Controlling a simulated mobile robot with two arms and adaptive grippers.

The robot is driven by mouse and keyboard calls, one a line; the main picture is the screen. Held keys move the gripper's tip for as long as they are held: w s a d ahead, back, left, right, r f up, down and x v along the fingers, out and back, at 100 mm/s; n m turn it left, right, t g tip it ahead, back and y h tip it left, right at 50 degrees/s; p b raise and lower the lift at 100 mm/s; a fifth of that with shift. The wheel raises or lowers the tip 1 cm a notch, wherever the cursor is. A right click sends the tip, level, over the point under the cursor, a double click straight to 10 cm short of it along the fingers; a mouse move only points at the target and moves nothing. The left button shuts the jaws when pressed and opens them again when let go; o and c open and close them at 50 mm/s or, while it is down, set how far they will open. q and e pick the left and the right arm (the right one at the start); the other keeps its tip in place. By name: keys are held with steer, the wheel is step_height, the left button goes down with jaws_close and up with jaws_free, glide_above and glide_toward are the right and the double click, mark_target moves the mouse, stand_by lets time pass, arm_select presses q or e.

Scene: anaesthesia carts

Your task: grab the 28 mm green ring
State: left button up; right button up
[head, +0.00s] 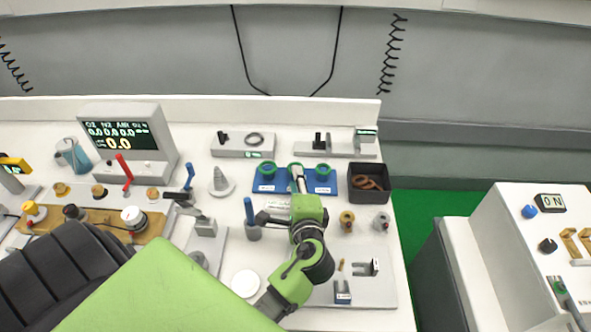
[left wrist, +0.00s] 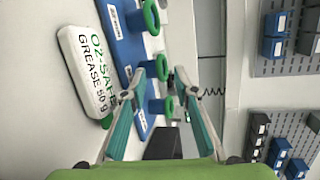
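A blue rack (head: 262,187) at the back of the bench carries three posts with a green ring at each: left (head: 267,170), middle (head: 294,168) and right (head: 322,170). The rack's labels are too small to read, so I cannot tell which ring is 28 mm. My left gripper (head: 299,174) reaches the middle of the rack and partly covers it. In the left wrist view its fingers (left wrist: 164,72) are apart, with the middle green ring (left wrist: 162,67) between the tips. Contact with the ring cannot be made out. My right gripper is not in view.
A white O2-safe grease pack (left wrist: 85,70) lies close beside the rack. A black bin (head: 369,197) with brown rings stands right of the rack. A blue-handled tool (head: 249,211) stands upright left of my gripper. Brass and grey fittings (head: 347,221) stand to the right.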

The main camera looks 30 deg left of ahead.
arm_select(q)
steer(key=shift+x, duration=0.9)
steer(key=shift+d, duration=0.15)
jaws_close()
steer(key=shift+r+p, duration=0.45)
steer(key=shift+p, duration=0.05)
step_height(320, 180, up, 3)
steer(key=p, duration=0.3)
steer(key=s+d+r+p, duration=0.4)
steer(key=s+r+p, duration=0.4)
steer(key=s, duration=0.5)
steer(key=shift+s+r, duration=0.25)
steer(key=shift+r, duration=0.3)
